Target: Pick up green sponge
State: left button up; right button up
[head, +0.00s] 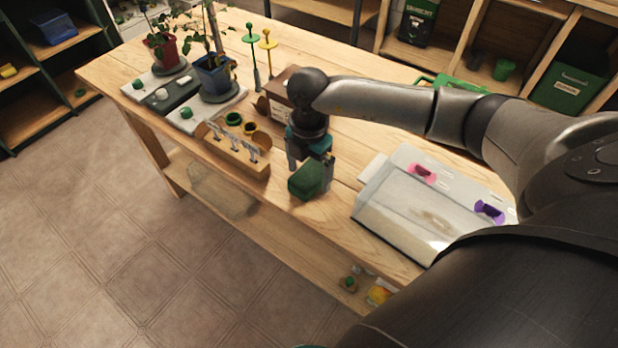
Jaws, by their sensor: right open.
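The green sponge (307,180) is a dark green block on the wooden table (345,140), close to its front edge. My right gripper (311,168) comes in from the right and points down at the sponge. Its fingers are apart, one at the sponge's left rear side and one at its right side. I cannot tell whether they touch it. My left gripper is not in view.
A wooden tool holder (236,150) stands left of the sponge. A clear box (400,200) with pink and purple clips is to the right. A brown box (285,88) is behind the gripper. Potted plants (212,75) stand at the far left.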

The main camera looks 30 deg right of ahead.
jog(key=shift+f, duration=0.5)
jog(key=c, duration=1.3)
